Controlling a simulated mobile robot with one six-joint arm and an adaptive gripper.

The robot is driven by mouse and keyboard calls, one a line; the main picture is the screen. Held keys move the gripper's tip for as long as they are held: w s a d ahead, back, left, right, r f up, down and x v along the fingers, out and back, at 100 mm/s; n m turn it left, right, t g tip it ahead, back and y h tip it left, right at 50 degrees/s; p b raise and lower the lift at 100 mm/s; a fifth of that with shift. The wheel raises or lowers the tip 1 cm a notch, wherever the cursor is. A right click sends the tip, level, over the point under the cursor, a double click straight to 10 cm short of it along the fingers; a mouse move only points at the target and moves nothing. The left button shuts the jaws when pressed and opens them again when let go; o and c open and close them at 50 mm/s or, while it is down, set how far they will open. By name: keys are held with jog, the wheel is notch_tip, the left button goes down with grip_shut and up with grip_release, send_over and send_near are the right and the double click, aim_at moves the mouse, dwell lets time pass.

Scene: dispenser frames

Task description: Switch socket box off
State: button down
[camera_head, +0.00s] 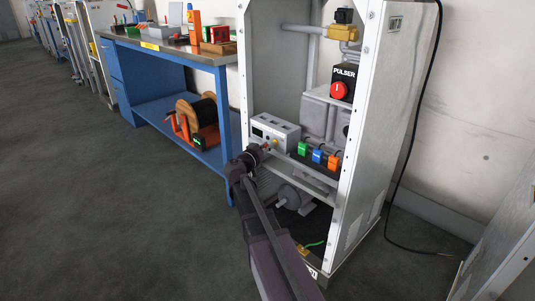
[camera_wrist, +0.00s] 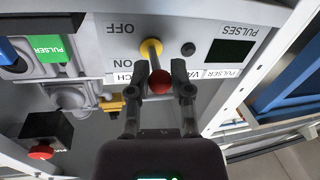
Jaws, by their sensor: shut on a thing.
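The white socket box (camera_head: 275,132) sits on a shelf in the open cabinet. In the wrist view its front panel (camera_wrist: 105,45) appears upside down, with OFF and ON lettering and a dark display (camera_wrist: 231,49). Its switch lever has a yellow base (camera_wrist: 151,47) and a red knob (camera_wrist: 159,82). The lever leans toward the ON side in the picture. My gripper (camera_wrist: 160,74) is shut on the lever, with one finger on each side of the red knob. In the head view my gripper (camera_head: 266,148) is at the front of the box, hiding part of it.
Green (camera_head: 303,149), blue (camera_head: 317,156) and orange (camera_head: 333,162) plugs stand right of the box. A red PULSER knob (camera_head: 339,90) is above them. The cabinet's white right post (camera_head: 359,120) is close by. A blue workbench (camera_head: 226,110) stands left; the floor in front is clear.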

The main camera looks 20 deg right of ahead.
jog(key=shift+w+f+n+t+h+b, duration=0.15)
jog(key=shift+f+t+h+b, duration=0.4)
jog(key=shift+b, duration=0.75)
jog(key=shift+s+f+n+t+h+b, duration=0.15)
jog(key=shift+f+t+h+b, duration=0.15)
jog(key=shift+h+b, duration=0.65)
jog(key=shift+w+b, duration=0.1)
jog(key=shift+b, duration=1.05)
jog(key=shift+d+n+t, duration=0.1)
jog(key=shift+n+t, duration=0.2)
jog(key=shift+t, duration=0.15)
jog(key=c, duration=0.5)
grip_release()
jog(key=shift+h, duration=0.3)
jog(key=shift+r, duration=0.1)
